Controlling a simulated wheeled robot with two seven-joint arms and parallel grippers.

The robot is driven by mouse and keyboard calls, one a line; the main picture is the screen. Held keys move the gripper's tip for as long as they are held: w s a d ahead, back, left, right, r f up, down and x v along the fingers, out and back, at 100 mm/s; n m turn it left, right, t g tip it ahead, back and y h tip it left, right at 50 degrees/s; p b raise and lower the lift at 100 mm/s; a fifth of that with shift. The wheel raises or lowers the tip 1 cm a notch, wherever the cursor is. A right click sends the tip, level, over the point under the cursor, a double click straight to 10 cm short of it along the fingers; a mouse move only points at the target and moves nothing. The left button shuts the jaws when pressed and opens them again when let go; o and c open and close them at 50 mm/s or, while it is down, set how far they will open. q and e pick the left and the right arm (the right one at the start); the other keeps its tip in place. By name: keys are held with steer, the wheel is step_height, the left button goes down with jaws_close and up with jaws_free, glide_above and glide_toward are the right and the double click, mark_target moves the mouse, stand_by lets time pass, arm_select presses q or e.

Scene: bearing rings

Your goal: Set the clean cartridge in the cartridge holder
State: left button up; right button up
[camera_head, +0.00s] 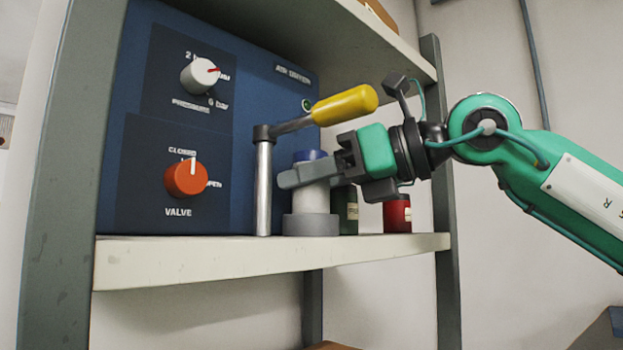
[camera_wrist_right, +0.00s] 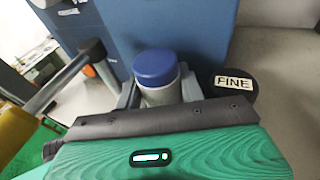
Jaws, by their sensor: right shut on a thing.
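The cartridge, a pale cylinder (camera_head: 315,199) with a blue cap, stands upright over the grey round holder (camera_head: 311,225) on the shelf. Its lower end meets the holder's top; I cannot tell how deep it sits. In the right wrist view the cartridge (camera_wrist_right: 158,93) is between the two fingers, blue cap up. My right gripper (camera_head: 300,177) comes in from the right and is shut on the cartridge's upper body, below the cap. A finger hides part of it in the head view. My left gripper is not in view.
A metal post with a yellow-handled lever (camera_head: 345,105) stands left of the cartridge, the handle above my gripper. A blue panel (camera_head: 270,110) with knobs is behind. A dark green can (camera_head: 347,209) and a red can (camera_head: 397,214) stand right. The shelf (camera_head: 250,257) has an upper board above.

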mark_target(328, 181)
steer(key=shift+f+b, duration=0.3)
steer(key=shift+f, duration=0.05)
steer(key=o, duration=0.8)
steer(key=shift+c, duration=0.2)
steer(key=shift+b+v, duration=0.35)
steer(key=shift+v, duration=2.4)
steer(key=v, duration=0.5)
steer(key=shift+s+d+r, duration=0.15)
steer(key=shift+d, duration=0.1)
